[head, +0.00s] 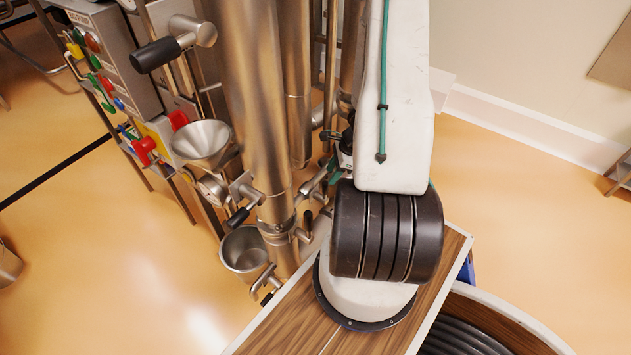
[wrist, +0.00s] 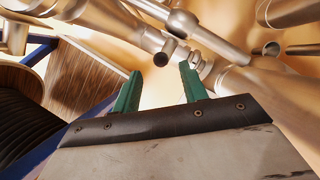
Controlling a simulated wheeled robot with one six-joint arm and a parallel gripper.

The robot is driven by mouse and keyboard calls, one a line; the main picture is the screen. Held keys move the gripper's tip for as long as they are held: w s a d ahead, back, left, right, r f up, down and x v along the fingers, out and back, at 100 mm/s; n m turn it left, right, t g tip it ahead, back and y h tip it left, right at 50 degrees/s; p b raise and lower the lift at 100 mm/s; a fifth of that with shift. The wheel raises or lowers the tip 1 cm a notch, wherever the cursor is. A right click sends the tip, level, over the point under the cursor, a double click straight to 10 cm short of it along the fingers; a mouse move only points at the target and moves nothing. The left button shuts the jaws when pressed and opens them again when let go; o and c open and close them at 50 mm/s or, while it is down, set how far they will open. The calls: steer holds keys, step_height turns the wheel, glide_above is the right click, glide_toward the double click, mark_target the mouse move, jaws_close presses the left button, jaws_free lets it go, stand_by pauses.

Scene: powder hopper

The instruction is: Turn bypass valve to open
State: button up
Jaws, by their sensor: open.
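Several valves with black handles sit on the steel pipework, and no readable label shows which is the bypass valve. In the head view, one black-handled valve (head: 243,205) is on the thick pipe and another (head: 303,231) is close to its right side. In the wrist view, a short handle with a dark round end (wrist: 161,59) points toward my gripper (wrist: 160,72). My gripper's two green fingers are apart, with the handle's end just beyond and between their tips. I cannot tell whether they touch. In the head view my gripper is mostly hidden behind my arm.
Steel pipes (head: 252,110) stand close to my arm. A steel funnel (head: 203,142) and a cup (head: 244,251) are to their left. A control box (head: 110,60) with coloured buttons stands at upper left.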

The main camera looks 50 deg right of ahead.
mark_target(324, 186)
steer(key=x, duration=0.8)
steer(key=shift+d+f, duration=0.1)
steer(key=shift+f, duration=0.1)
jaws_close()
